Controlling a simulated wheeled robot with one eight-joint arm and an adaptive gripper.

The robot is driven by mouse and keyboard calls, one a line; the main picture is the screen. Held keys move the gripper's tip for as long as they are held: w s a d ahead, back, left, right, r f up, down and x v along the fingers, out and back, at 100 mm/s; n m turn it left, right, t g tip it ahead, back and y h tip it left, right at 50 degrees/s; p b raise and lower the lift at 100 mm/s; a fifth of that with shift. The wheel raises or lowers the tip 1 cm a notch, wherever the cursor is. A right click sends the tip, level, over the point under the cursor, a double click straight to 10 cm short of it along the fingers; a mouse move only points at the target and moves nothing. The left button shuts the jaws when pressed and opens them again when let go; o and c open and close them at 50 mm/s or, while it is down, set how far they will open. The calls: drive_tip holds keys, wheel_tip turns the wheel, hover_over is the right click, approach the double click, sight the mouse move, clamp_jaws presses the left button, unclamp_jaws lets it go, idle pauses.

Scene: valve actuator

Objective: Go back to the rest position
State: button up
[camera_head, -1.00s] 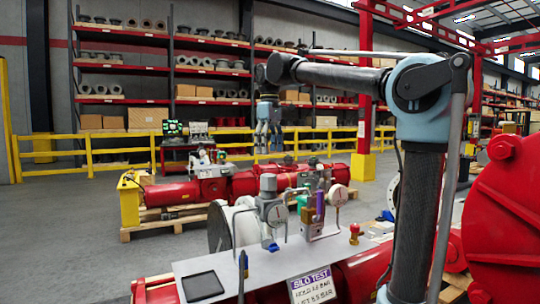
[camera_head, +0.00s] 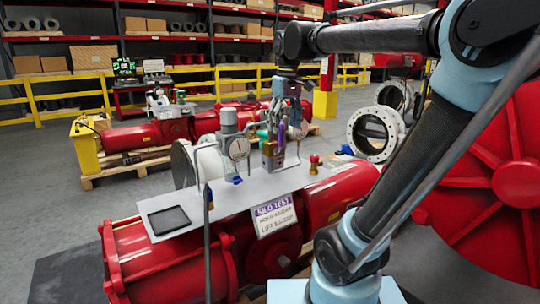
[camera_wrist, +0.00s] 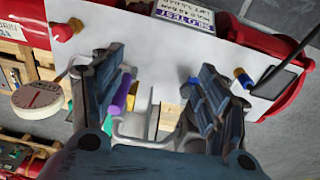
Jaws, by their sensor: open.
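My gripper (camera_head: 286,118) hangs down at the fittings on the grey-white panel (camera_head: 230,197), its fingers apart. In the wrist view my gripper (camera_wrist: 160,65) is open, with bare panel between its fingertips. A purple handle (camera_head: 281,138) shows beside the fingers; in the wrist view the purple handle (camera_wrist: 121,95) is close to the left finger. I cannot tell whether they touch. A green part (camera_head: 262,135) is partly hidden behind the gripper. My arm is bent at the elbow and reaches out over the panel from the right.
The panel sits over a red actuator (camera_head: 170,258) and carries a tablet (camera_head: 169,220), a label (camera_head: 274,215), a gauge (camera_head: 239,147) and a red-topped brass knob (camera_head: 314,163). A large red flange (camera_head: 505,175) stands close at right. Grey floor (camera_head: 40,190) is clear at left.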

drive_tip(key=s+d+f+m, duration=0.2)
drive_tip(key=s+d+f, duration=0.2)
drive_tip(key=f, duration=0.5)
drive_tip(key=s+d+f+m, duration=0.3)
drive_tip(key=s+d+f, duration=0.2)
drive_tip(key=s+f, duration=0.2)
drive_tip(key=s+d+f+m+t, duration=0.1)
drive_tip(key=s+d+f, duration=0.4)
drive_tip(key=f, duration=0.6)
drive_tip(key=shift+s+d+f+m, duration=0.2)
drive_tip(key=shift+f+m, duration=0.1)
drive_tip(key=shift+m, duration=0.4)
drive_tip(key=shift+w+f, duration=0.2)
drive_tip(key=shift+w, duration=0.3)
idle(0.7)
